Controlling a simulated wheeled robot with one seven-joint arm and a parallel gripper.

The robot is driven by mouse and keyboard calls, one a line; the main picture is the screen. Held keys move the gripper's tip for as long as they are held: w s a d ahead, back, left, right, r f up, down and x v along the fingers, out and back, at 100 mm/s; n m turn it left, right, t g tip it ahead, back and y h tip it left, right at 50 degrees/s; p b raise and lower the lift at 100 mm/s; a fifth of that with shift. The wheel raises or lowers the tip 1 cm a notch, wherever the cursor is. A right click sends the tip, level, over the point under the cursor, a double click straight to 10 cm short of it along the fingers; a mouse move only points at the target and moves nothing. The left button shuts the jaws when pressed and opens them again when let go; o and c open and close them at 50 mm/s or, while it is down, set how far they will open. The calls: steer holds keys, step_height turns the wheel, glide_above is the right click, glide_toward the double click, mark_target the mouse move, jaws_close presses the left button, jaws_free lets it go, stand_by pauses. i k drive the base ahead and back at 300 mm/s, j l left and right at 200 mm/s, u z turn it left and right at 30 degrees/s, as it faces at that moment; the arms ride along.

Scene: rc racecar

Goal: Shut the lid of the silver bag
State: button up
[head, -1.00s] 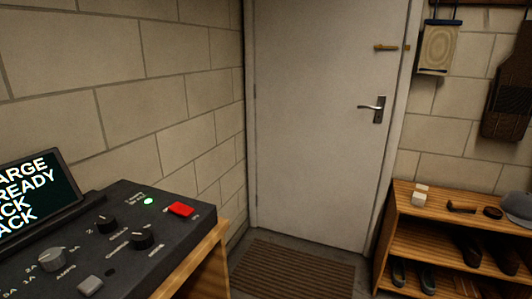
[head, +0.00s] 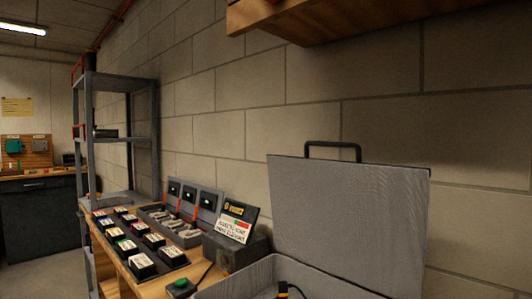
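The silver bag (head: 222,292) sits at the lower right of the head view, on or beside the wooden bench. Its lid (head: 350,220) stands open and upright, with a dark handle (head: 333,147) on its top edge. Part of the inside shows at the bottom of the picture, with a dark and yellow item in it. The bag's front is cut off by the picture's lower edge. My gripper is not in view.
Several small labelled boxes (head: 145,262) and a charger-like unit (head: 177,222) stand on the bench left of the bag. A green button (head: 181,287) is close to the bag. A wooden shelf (head: 330,18) overhangs above. A grey rack (head: 118,140) stands farther left.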

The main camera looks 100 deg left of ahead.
mark_target(358, 222)
steer(key=u, duration=2.05)
